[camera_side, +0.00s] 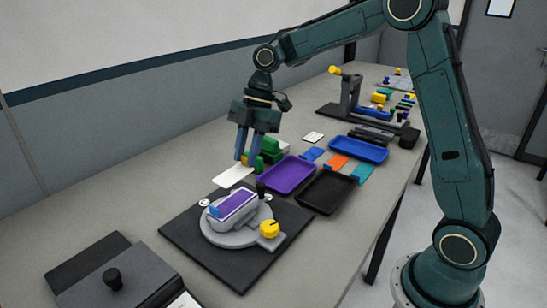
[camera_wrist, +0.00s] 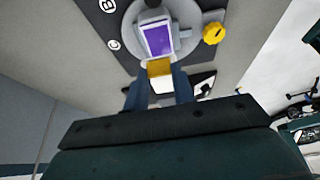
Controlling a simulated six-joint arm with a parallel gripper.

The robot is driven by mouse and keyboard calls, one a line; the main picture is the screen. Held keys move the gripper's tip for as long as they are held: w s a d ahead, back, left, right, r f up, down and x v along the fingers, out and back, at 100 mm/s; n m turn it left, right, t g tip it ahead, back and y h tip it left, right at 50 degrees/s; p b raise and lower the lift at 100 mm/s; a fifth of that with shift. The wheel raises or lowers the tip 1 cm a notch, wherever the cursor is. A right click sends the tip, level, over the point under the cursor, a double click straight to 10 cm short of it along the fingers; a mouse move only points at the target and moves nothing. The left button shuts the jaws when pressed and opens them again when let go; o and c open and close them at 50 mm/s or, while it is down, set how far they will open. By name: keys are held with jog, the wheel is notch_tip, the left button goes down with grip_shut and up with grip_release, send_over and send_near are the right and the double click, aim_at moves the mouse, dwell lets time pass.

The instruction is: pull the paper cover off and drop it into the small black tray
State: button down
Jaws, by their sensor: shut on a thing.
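My gripper (camera_side: 243,157) hangs over the table behind the turntable fixture, its two blue fingers pointing down. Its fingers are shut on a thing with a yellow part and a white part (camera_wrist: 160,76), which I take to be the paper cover. A flat white sheet (camera_side: 231,177) shows just below the fingertips in the side view; I cannot tell whether it hangs or lies on the table. The purple panel (camera_side: 237,204) sits on the grey fixture and shows in the wrist view (camera_wrist: 158,39). The small black tray (camera_side: 326,192) looks empty, right of the fixture.
A purple tray (camera_side: 289,176) and a blue tray (camera_side: 360,150) stand near the black tray. Green blocks (camera_side: 271,150) are close behind my fingers. A yellow knob (camera_side: 269,229) sticks out from the fixture, on a black mat (camera_side: 190,236). Tools crowd the far end.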

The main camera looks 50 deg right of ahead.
jog(key=shift+r, duration=0.65)
jog(key=s+d+f, duration=0.3)
jog(key=s+d, duration=0.3)
jog(key=d, duration=0.5)
jog(key=s+d+f, duration=0.3)
jog(key=s+d, duration=0.3)
jog(key=d, duration=0.5)
jog(key=shift+s+d+f, duration=0.15)
jog(key=shift+f, duration=0.2)
jog(key=shift+f, duration=0.1)
jog(key=shift+f, duration=2.4)
